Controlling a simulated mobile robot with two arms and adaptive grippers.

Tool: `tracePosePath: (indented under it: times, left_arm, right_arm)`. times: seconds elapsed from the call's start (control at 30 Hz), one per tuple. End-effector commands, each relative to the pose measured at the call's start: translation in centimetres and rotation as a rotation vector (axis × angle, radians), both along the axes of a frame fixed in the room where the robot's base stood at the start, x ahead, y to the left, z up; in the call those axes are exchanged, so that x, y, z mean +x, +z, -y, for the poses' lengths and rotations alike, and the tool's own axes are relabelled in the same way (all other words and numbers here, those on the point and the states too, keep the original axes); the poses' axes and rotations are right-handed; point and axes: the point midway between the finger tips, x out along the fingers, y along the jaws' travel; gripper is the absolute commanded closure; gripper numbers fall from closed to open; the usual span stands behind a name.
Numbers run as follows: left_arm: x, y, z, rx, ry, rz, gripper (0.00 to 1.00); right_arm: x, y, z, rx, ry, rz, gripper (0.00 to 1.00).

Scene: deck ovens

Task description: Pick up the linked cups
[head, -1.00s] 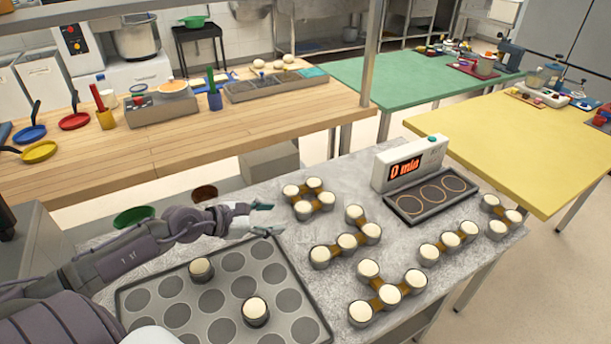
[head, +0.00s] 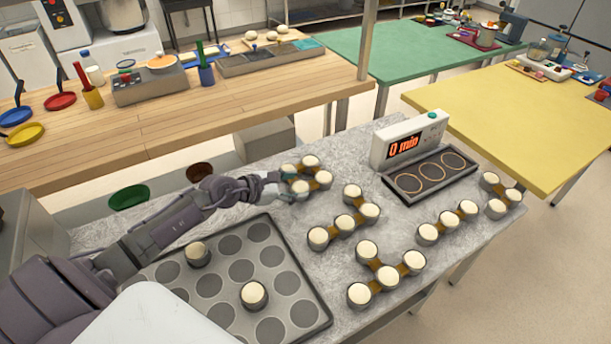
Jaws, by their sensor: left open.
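Several groups of cream-filled cups joined by brown links stand on the grey marbled counter. One compact group (head: 311,162) is at the back left. My left gripper (head: 284,186) is open at its left side and partly covers its left cups; I cannot tell whether it touches them. Other groups are a bent one (head: 344,223) in the middle, a bent one (head: 387,277) at the front, a straight row of three (head: 447,222) at the right and another group (head: 499,195) at the far right. My right gripper is not in view.
A muffin tray (head: 296,287) with two single cups, one at left (head: 197,254) and one in front (head: 254,294), lies front left. A timer device (head: 404,145) reading "0 min" with a ringed dark plate (head: 432,175) stands at the back. Green (head: 128,197) and brown (head: 199,172) bowls are behind my arm.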

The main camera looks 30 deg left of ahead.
Motion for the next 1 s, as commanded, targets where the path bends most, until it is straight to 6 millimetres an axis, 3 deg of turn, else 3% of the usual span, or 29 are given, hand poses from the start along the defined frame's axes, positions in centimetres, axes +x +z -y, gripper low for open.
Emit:
tracePosePath:
  times: [0.3, 0.63, 0.93, 1.0]
  left_arm:
    - [3.7, -2.0, 1.8, -0.003, 0.002, 0.001, 0.41]
    - [4.2, -2.3, 2.0, 0.0, 0.0, 0.0, 0.42]
    - [4.2, -2.3, 2.0, -0.001, 0.0, 0.0, 0.92]
    - [4.2, -2.3, 2.0, -0.001, 0.0, 0.0, 0.95]
  right_arm:
    - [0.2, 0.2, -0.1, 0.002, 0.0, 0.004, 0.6]
    - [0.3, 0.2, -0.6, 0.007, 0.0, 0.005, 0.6]
    - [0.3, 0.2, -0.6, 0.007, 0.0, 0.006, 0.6]
    - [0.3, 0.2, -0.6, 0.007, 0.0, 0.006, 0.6]
